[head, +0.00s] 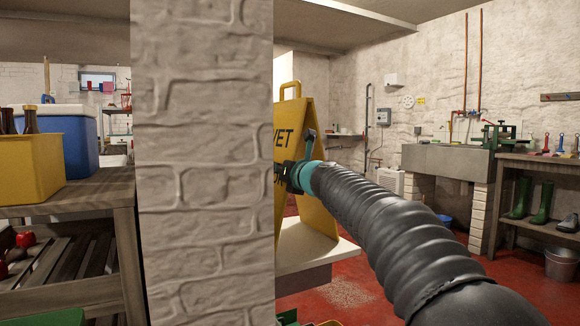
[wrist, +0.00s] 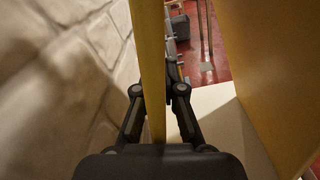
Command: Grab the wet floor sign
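The yellow wet floor sign (head: 318,150) stands open on a pale surface, with dark lettering and a handle loop on top. The brick pillar hides its left part. In the head view my gripper (head: 290,177) is at the edge of the sign's front panel, partly hidden. In the wrist view the sign's near panel (wrist: 152,60) runs between the fingers of my gripper (wrist: 163,78), which look closed in on it. The left fingertip is hidden by the panel. The sign's other panel (wrist: 275,75) is on the right, apart from the fingers.
A white brick pillar (head: 205,150) stands close on the left of the sign. The sign's pale platform (head: 312,250) has an edge over red floor. A wooden bench (head: 85,190) with a yellow box (head: 30,165) and blue cooler (head: 75,140) is left. A sink (head: 445,160) is behind.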

